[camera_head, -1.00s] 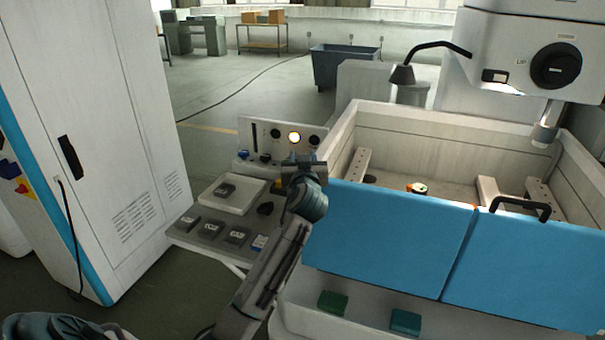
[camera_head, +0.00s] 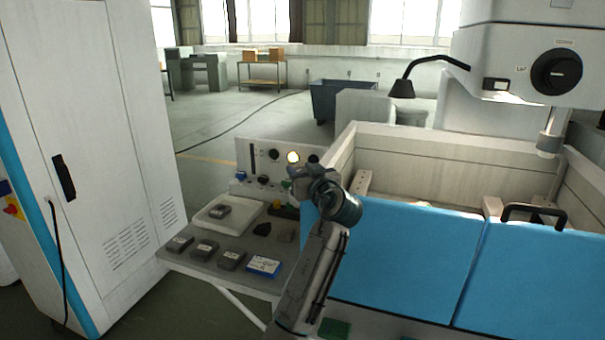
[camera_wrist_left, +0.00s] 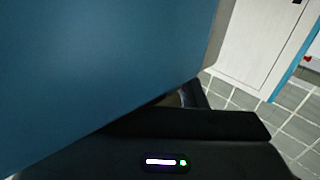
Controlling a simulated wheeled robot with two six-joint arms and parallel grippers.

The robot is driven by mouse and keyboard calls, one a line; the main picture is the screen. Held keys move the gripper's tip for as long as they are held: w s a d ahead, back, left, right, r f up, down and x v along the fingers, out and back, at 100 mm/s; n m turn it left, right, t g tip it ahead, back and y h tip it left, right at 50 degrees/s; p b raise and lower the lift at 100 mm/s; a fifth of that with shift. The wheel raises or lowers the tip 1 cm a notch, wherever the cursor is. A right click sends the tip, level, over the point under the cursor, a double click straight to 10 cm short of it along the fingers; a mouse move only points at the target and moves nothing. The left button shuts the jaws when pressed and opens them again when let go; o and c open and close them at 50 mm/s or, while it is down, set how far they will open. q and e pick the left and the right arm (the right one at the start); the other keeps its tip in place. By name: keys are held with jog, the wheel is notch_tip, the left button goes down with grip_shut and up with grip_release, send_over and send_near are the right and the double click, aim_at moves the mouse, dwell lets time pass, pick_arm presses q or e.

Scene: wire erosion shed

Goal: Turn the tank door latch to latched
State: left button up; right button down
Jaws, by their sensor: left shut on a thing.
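The blue tank door (camera_head: 405,255) is closed across the front of the pale tank (camera_head: 425,163), with a black handle (camera_head: 535,211) on its right panel. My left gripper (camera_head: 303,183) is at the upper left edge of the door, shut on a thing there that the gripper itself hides. By its place this is the tank door latch, but the latch and its angle cannot be made out. In the left wrist view the blue door (camera_wrist_left: 95,65) fills the upper left, close to the dark gripper parts (camera_wrist_left: 190,97). My right gripper is not in view.
A control panel (camera_head: 262,153) with a lit lamp stands just behind my gripper. Its shelf (camera_head: 215,256) carries several grey blocks and a blue-and-white box (camera_head: 264,266). A tall white cabinet (camera_head: 100,130) stands at the left.

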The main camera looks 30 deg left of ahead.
pick_arm(q)
jog(key=o, duration=0.9)
jog(key=shift+o, duration=0.3)
jog(key=shift+w+a+f, duration=0.15)
jog(key=shift+a, duration=0.1)
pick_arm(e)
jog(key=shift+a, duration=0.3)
pick_arm(q)
jog(key=shift+s+d, duration=0.25)
jog(key=shift+d, duration=0.2)
jog(key=b+v, duration=0.4)
jog(key=v, duration=0.5)
jog(key=shift+s+d, duration=0.2)
jog(key=shift+d, duration=0.2)
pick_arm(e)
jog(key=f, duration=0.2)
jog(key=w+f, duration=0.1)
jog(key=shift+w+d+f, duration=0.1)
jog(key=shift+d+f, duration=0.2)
pick_arm(q)
jog(key=shift+f, duration=0.1)
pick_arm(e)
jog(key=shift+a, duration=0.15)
